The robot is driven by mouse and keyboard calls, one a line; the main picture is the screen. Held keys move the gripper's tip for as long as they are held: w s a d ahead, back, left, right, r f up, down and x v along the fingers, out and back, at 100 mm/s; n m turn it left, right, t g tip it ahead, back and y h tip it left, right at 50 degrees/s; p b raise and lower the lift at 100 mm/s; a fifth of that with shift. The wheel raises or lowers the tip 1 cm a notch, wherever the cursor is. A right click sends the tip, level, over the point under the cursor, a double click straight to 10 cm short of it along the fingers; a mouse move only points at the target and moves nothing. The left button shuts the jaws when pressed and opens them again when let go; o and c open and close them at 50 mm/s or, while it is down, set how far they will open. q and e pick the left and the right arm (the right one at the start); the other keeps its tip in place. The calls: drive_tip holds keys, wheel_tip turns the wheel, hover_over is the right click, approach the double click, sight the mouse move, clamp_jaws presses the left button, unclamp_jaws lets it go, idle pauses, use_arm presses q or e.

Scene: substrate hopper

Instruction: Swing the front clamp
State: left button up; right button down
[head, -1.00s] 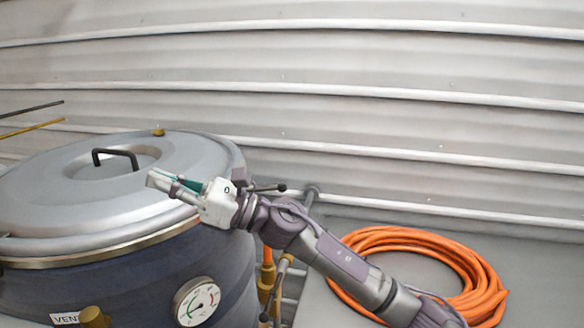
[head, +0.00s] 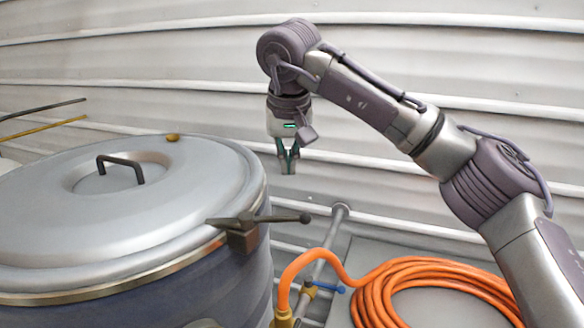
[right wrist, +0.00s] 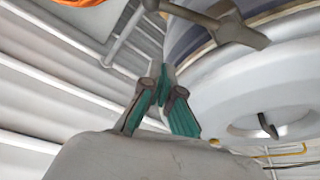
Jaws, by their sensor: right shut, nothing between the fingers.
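A dark metal clamp (head: 242,228) with a bar ending in a round knob sits at the right rim of the grey vessel lid (head: 60,225). Its bar points right, away from the lid. The clamp also shows at the top of the right wrist view (right wrist: 232,28). My right gripper (head: 288,168) hangs pointing down, above and beyond the clamp in the picture, apart from it. Its green-padded fingers (right wrist: 160,75) are shut and empty. My left gripper is not in view. Whether this is the front clamp, I cannot tell.
A black handle (head: 120,165) stands on the lid, and a brass knob (head: 173,138) sits at its far rim. An orange hose (head: 375,295) lies coiled at the right, joined to a valve with a blue lever (head: 330,288). A corrugated wall (head: 420,60) closes the back.

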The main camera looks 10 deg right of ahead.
sight(258, 220)
wheel_tip(258, 220, down, 8)
drive_tip(key=s+p, duration=0.1)
drive_tip(key=p, duration=0.3)
drive_tip(key=shift+f+p, duration=0.15)
drive_tip(key=shift+p, duration=0.15)
drive_tip(key=shift+a, duration=0.1)
drive_tip(key=shift+s, duration=0.1)
